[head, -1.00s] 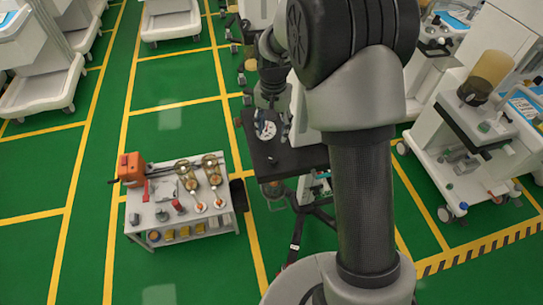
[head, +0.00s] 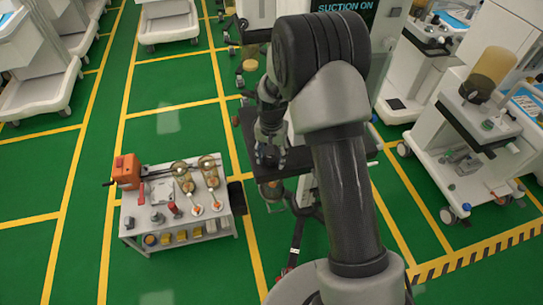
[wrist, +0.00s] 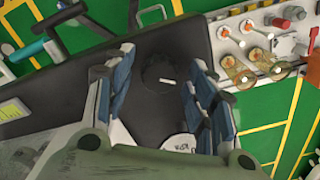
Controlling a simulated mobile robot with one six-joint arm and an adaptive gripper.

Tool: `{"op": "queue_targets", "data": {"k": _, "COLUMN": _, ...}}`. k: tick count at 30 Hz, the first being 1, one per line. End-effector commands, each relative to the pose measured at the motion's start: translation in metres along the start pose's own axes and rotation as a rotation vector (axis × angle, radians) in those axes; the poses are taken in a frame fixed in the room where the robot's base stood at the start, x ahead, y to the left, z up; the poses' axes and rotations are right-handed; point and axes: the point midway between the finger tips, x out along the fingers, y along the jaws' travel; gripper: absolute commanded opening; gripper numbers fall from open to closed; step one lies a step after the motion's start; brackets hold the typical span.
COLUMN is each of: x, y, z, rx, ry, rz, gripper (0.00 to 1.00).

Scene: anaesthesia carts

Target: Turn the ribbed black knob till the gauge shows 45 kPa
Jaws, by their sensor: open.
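The ribbed black knob (wrist: 159,73) is in the wrist view, on a dark panel (wrist: 65,75), with a small white mark on its face. My gripper (wrist: 160,60) is open, with one blue-grey finger to each side of the knob in the picture. Nothing is held, and I cannot tell how far above the knob the fingers are. The white gauge (wrist: 181,143) shows only in part below the knob; its needle and reading cannot be made out. In the head view my gripper (head: 270,158) is over the dark panel and hides the knob and gauge.
A white cart (head: 153,217) with an orange box (head: 127,168) and several small parts stands left of the panel. A "SUCTION ON" screen (head: 345,20) is behind my arm. Other machines stand at right. Open green floor lies at left.

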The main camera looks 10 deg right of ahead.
Motion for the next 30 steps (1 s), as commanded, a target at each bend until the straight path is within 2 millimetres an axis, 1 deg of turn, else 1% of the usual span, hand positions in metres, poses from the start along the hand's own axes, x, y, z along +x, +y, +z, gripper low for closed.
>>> {"op": "queue_targets", "data": {"k": 4, "x": -0.0004, "y": -0.0001, "z": -0.0001, "rx": 0.0, "ry": 0.0, "rz": 0.0, "gripper": 0.5}}
{"op": "queue_targets", "data": {"k": 24, "x": -0.0006, "y": 0.0, "z": -0.0001, "rx": 0.0, "ry": 0.0, "rz": 0.0, "gripper": 0.07}}
{"op": "queue_targets", "data": {"k": 26, "x": -0.0007, "y": 0.0, "z": 0.0, "rx": -0.008, "ry": 0.0, "rz": 0.0, "gripper": 0.07}}
{"op": "queue_targets", "data": {"k": 30, "x": -0.0015, "y": -0.0001, "z": -0.0001, "rx": -0.084, "ry": 0.0, "rz": 0.0, "gripper": 0.07}}
